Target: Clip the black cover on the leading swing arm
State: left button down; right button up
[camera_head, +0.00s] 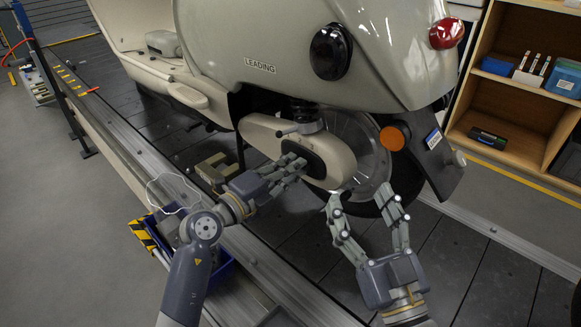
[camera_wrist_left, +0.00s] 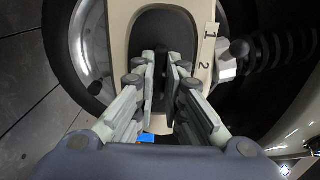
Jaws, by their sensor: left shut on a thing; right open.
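A cream scooter marked LEADING (camera_head: 260,66) stands over the slat conveyor, with its cream swing arm (camera_head: 258,132) beside the wheel. The black cover (camera_head: 318,163) lies at the oval recess of the swing arm; it also shows in the left wrist view (camera_wrist_left: 165,28), inside the cream rim. My left gripper (camera_head: 296,163) is at the swing arm, its fingers close together and shut on the middle of the cover (camera_wrist_left: 166,68). The fingers hide part of the cover, and I cannot tell whether it is fully seated. My right gripper (camera_head: 361,194) is open and empty, below the wheel side of the swing arm.
A blue bin (camera_head: 212,283) stands at the conveyor's near rail, below my left arm. A brownish block (camera_head: 211,170) lies on the slats. A wooden shelf (camera_head: 515,150) with blue boxes is at the right. A strip marked 1 and 2 (camera_wrist_left: 207,46) is beside the cover.

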dwell(1.2)
pick_arm(q)
jog(key=c, duration=1.6)
grip_release()
jog(key=v, duration=1.2)
